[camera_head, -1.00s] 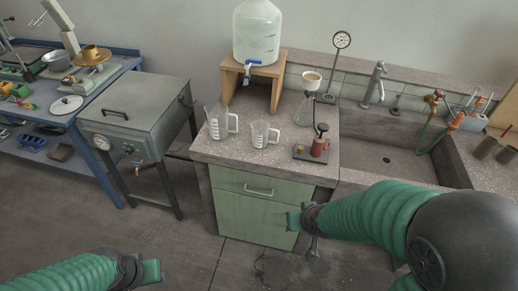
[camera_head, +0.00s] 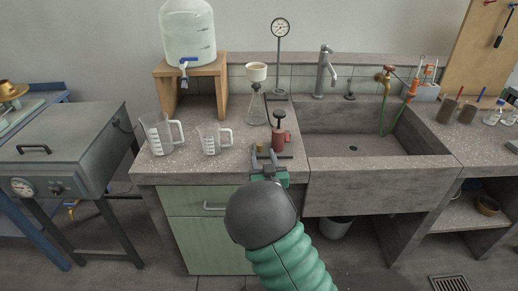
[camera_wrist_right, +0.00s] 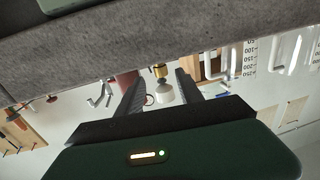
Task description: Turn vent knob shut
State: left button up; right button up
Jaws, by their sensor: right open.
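The hand pump (camera_head: 278,139) has a red body and black handle, and stands on the bench top near its front edge. A small brass knob (camera_head: 259,147), apparently the vent knob, is just left of the red body. In the right wrist view, which looks upside down, the brass knob (camera_wrist_right: 159,70) shows between the fingers, with the red body (camera_wrist_right: 126,79) beside it. My right gripper (camera_head: 269,161) is open at the bench's front edge, before the pump; no contact with the knob is visible. My left gripper is out of view.
The stone sink (camera_head: 352,150) is to the right. The bench edge (camera_wrist_right: 150,48) crosses the wrist view closely.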

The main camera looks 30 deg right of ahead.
aim_at(261, 148)
jog(key=x, duration=0.5)
jog(key=shift+d+b, duration=0.15)
jog(key=shift+b, duration=0.2)
jog(key=shift+w+a+r, duration=0.15)
jog(key=shift+w+a, duration=0.1)
jog(key=shift+w, duration=0.25)
jog(key=shift+d, duration=0.3)
jog(key=c, duration=0.4)
jog(key=shift+a, duration=0.1)
grip_shut()
